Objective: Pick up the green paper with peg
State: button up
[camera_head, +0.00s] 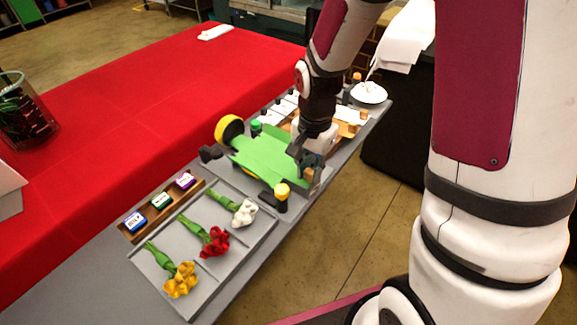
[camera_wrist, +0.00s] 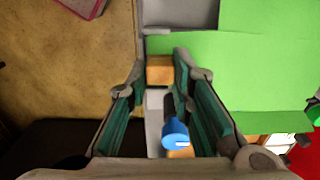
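The green paper (camera_head: 268,153) lies flat on the grey bench below and left of my gripper (camera_head: 306,158). In the wrist view the green paper (camera_wrist: 265,60) fills the upper right. There my gripper (camera_wrist: 160,65) is open, with its two fingers apart. A small orange-brown block (camera_wrist: 160,70), perhaps the peg, shows between the fingertips, beside the paper's left edge. A blue-topped piece (camera_wrist: 175,132) shows nearer, also between the fingers. I cannot tell whether the fingers touch either piece. My gripper partly hides this spot in the head view.
A yellow-topped dark item (camera_head: 282,192) stands close in front of my gripper. A yellow roll (camera_head: 229,128) is at the paper's far left. A grey tray (camera_head: 222,262) holds yellow, red and white flowers. A white bowl (camera_head: 369,93) stands behind. The red table (camera_head: 150,85) is mostly clear.

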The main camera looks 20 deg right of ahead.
grip_shut()
